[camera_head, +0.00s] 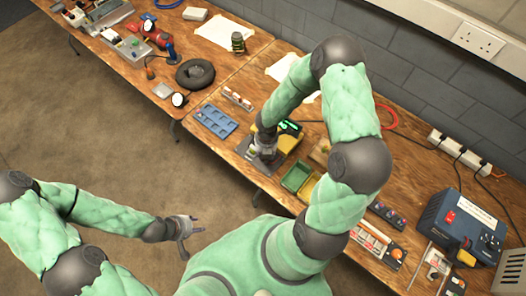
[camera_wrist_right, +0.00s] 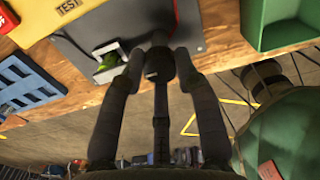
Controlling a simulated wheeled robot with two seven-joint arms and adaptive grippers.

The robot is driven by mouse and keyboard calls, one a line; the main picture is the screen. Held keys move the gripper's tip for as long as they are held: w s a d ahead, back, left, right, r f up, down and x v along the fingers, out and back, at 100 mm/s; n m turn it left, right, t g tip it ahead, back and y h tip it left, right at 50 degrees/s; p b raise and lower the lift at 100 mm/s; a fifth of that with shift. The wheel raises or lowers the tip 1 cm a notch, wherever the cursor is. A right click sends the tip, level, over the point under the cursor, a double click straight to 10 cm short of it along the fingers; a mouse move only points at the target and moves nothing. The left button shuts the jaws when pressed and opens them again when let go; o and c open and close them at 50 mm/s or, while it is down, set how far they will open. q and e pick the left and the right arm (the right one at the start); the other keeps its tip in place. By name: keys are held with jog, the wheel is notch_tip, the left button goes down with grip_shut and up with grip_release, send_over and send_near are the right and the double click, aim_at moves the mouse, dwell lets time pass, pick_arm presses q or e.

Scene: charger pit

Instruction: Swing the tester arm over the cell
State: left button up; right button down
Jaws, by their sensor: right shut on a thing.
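The tester is a yellow box (camera_head: 288,138) with a lit green display, behind a dark grey plate (camera_wrist_right: 215,28) on the wooden bench. A green cell (camera_wrist_right: 108,60) sits in a pale holder on that plate, left of my right fingertips in the wrist view. My right gripper (camera_head: 265,143) reaches down over the plate. In the wrist view its fingers (camera_wrist_right: 160,68) are shut on the dark tester arm (camera_wrist_right: 159,40), mostly hidden between them. The arm's end appears beside the cell, not clearly over it. My left gripper (camera_head: 188,235) is open and empty, away from the bench.
A blue compartment tray (camera_head: 215,121) lies left of the tester, and green and yellow bins (camera_head: 298,178) stand close on its right. A blue power unit (camera_head: 462,225) and a socket strip (camera_head: 460,151) are further right. The floor before the bench is clear.

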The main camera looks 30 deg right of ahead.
dwell(0.4)
jog(key=c, duration=0.9)
grip_release()
notch_tip(320, 180, up, 12)
